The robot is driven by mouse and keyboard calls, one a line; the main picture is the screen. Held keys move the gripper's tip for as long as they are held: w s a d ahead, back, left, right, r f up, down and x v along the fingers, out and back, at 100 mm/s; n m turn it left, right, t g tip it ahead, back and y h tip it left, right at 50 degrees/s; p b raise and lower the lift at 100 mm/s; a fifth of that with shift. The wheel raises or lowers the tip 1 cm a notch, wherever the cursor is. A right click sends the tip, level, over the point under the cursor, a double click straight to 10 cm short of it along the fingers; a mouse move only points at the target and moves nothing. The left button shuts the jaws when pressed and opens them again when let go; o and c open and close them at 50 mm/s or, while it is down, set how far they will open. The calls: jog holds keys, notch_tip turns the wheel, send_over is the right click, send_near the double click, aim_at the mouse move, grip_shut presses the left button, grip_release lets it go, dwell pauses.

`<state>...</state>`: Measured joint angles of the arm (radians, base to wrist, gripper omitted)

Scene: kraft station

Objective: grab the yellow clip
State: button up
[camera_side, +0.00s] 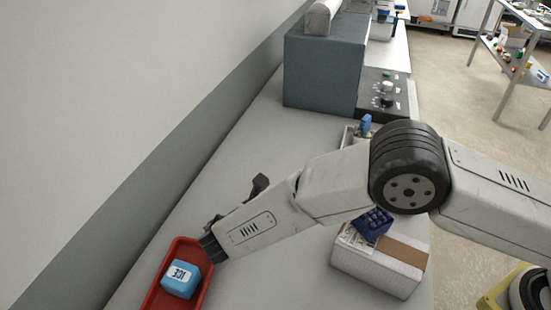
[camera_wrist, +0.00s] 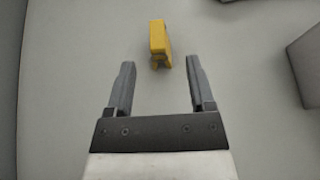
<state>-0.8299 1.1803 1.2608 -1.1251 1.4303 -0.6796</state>
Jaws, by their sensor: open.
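The yellow clip (camera_wrist: 159,40) lies on the grey worktop in the wrist view, near the top middle. My gripper (camera_wrist: 160,75) is open and empty. Its two dark fingers point toward the clip, which sits beyond the fingertips and between their lines. The clip appears apart from both fingers. In the side view my gripper (camera_side: 235,200) is over the worktop beside the red tray, partly hidden by my own arm. I cannot make out the clip in the side view.
A red tray (camera_side: 207,292) holds a blue ICE block (camera_side: 181,279). A white carton (camera_side: 375,270) with a dark blue item (camera_side: 374,222) on it is at the right. A teal box (camera_side: 322,72) stands at the back. Worktop between wall and arm is mostly clear.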

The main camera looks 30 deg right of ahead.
jog(key=shift+x, duration=3.6)
jog(key=shift+a, duration=0.1)
grip_shut()
